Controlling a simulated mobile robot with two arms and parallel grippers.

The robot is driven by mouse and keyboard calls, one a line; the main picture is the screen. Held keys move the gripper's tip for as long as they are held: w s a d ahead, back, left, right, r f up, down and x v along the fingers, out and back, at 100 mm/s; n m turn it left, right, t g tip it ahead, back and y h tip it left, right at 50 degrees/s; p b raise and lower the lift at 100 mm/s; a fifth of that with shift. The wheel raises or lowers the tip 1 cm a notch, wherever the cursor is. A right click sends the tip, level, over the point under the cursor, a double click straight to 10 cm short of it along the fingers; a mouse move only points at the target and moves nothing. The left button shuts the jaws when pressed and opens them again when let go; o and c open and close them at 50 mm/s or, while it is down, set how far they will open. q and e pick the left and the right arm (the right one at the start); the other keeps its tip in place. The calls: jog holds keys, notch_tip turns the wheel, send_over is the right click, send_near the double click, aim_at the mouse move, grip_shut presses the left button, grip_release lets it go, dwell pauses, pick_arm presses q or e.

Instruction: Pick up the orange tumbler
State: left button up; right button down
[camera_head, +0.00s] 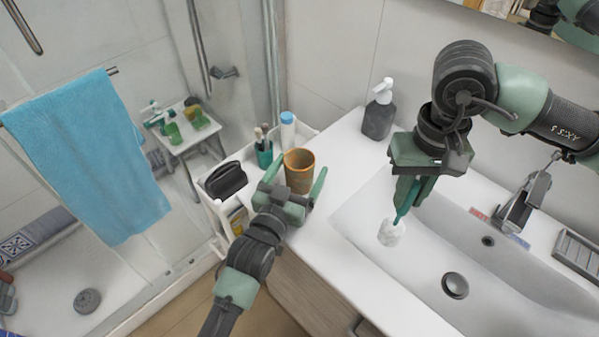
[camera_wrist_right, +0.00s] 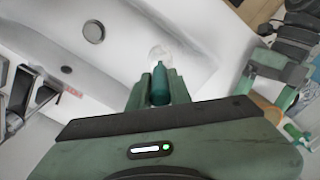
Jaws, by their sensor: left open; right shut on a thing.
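The orange tumbler (camera_head: 300,166) stands upright near the left end of the white counter, beside the cart. My left gripper (camera_head: 294,182) is open, with one finger on each side of the tumbler in the head view. I cannot tell whether the fingers touch it. The gripper's body hides the tumbler's lower part. My right gripper (camera_head: 412,190) is shut on a teal-handled brush (camera_head: 403,206) with a whitish end, held over the sink's left part. The teal handle also shows between the fingers in the right wrist view (camera_wrist_right: 160,84).
A grey soap dispenser (camera_head: 379,113) stands at the counter's back. The white cart (camera_head: 218,206) holds a black case (camera_head: 225,179), a teal cup (camera_head: 264,156) with brushes, and a blue-capped bottle (camera_head: 287,130). The sink (camera_head: 440,237) and faucet (camera_head: 524,203) lie to the right.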

pick_arm(q)
jog(key=c, duration=1.5)
jog(key=shift+r, duration=0.15)
notch_tip(320, 180, up, 20)
jog(key=shift+f, duration=0.1)
